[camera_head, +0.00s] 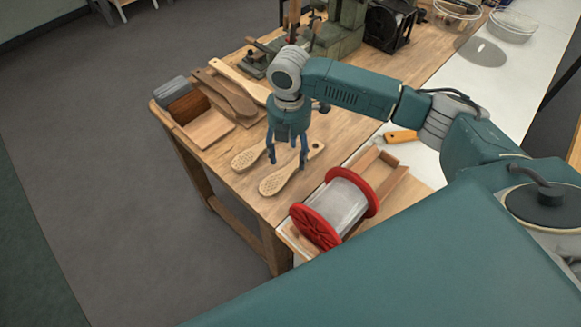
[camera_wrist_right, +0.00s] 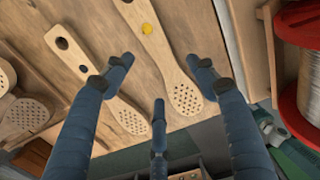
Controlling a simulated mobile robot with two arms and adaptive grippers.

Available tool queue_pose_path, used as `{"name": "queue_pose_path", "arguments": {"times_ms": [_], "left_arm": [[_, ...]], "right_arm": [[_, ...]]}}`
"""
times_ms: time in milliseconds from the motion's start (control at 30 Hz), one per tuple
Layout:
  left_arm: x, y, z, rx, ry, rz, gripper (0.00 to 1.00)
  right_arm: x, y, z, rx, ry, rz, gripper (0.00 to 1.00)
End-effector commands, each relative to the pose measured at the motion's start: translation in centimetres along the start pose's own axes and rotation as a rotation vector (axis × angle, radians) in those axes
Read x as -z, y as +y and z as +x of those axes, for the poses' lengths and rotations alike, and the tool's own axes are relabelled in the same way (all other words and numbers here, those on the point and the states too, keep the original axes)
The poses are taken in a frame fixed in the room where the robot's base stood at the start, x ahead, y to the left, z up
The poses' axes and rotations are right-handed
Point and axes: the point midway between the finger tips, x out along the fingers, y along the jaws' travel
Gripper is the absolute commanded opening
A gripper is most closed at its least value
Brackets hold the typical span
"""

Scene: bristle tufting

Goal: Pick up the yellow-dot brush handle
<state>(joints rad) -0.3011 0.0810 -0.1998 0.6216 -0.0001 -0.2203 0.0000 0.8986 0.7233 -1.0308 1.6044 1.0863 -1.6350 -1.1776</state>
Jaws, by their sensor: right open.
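The yellow-dot brush handle (camera_wrist_right: 159,45) is a pale wooden paddle with a yellow dot on its neck and a perforated head, lying flat on the wooden bench. By its place beside the spool, it seems to be the nearer paddle (camera_head: 277,184) in the head view, where the dot cannot be made out. My right gripper (camera_head: 287,160) is open and empty, pointing down above it. In the right wrist view the spread fingers (camera_wrist_right: 160,66) show with the handle beyond and between them, apart from it. My left gripper is not in view.
A second perforated handle (camera_wrist_right: 79,66) with a dark spot lies close to the left. A red-flanged spool (camera_head: 342,204) stands on the right. A wooden tray (camera_head: 209,128), an orange-handled tool (camera_head: 400,136) and a green machine (camera_head: 340,32) are also on the bench.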

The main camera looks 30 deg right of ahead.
Motion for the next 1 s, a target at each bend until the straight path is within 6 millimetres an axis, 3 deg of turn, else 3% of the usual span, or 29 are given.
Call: {"name": "queue_pose_path", "arguments": {"times_ms": [200, 500, 533, 767, 1000], "left_arm": [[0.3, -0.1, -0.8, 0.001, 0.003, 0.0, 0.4], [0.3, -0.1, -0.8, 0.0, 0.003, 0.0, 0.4], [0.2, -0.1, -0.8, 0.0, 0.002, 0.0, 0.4], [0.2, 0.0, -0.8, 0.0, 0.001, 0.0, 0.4], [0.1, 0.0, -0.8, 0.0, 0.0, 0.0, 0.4]], "right_arm": [[-0.2, -0.3, 3.1, 0.002, 0.0, 0.0, 0.58], [-0.2, -0.3, 3.8, -0.001, -0.001, -0.001, 0.58], [-0.2, -0.3, 3.8, -0.001, -0.001, -0.001, 0.56], [-0.2, -0.3, 3.8, 0.0, -0.001, 0.0, 0.1], [-0.2, -0.3, 3.8, -0.001, -0.001, 0.0, 0.09]]}}
